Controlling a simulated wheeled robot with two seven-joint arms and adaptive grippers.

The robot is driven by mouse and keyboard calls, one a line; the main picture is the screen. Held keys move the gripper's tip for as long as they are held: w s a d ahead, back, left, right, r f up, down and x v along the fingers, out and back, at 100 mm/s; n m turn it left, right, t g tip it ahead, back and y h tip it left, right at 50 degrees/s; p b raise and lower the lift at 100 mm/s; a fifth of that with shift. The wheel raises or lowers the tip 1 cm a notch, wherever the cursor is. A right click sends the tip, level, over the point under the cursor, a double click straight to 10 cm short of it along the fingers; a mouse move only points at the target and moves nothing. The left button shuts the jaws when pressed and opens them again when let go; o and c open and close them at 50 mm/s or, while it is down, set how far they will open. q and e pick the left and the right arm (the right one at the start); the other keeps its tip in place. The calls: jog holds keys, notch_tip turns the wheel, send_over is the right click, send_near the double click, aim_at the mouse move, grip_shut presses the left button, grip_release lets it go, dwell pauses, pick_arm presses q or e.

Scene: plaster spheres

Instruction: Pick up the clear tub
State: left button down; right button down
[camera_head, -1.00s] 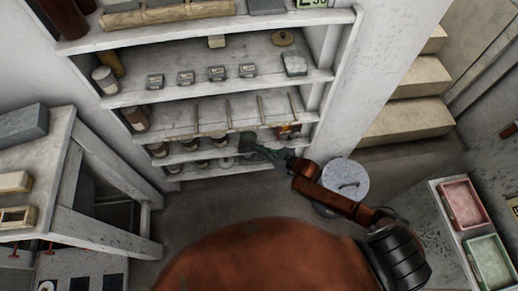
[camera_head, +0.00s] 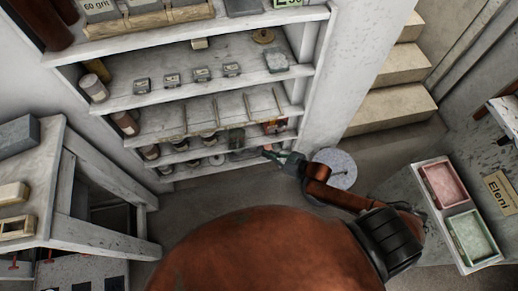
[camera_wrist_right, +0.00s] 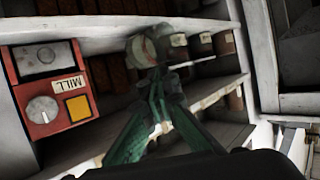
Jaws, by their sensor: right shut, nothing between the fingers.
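What looks like the clear tub (camera_head: 237,138) is a small, dark, see-through cylinder on a low shelf of the white rack, left of my right gripper. In the right wrist view a see-through round container (camera_wrist_right: 147,47), blurred, shows just beyond the fingertips; it seems to be the same tub. My right gripper (camera_head: 268,153), with green fingers, is in front of the low shelves, with a small gap to the tub. In the wrist view its fingers (camera_wrist_right: 158,88) come together and are shut with nothing between them. My left gripper is not in view.
A red box marked MILL (camera_wrist_right: 50,90) stands on the shelf beside the tub. Several jars line the low shelves (camera_head: 180,158). A round grey lidded drum (camera_head: 336,166) stands on the floor by my right arm. Trays (camera_head: 445,185) lie on the right bench.

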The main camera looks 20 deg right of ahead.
jog(key=shift+s+d, duration=0.3)
jog(key=shift+s, duration=0.2)
jog(key=shift+f, duration=0.1)
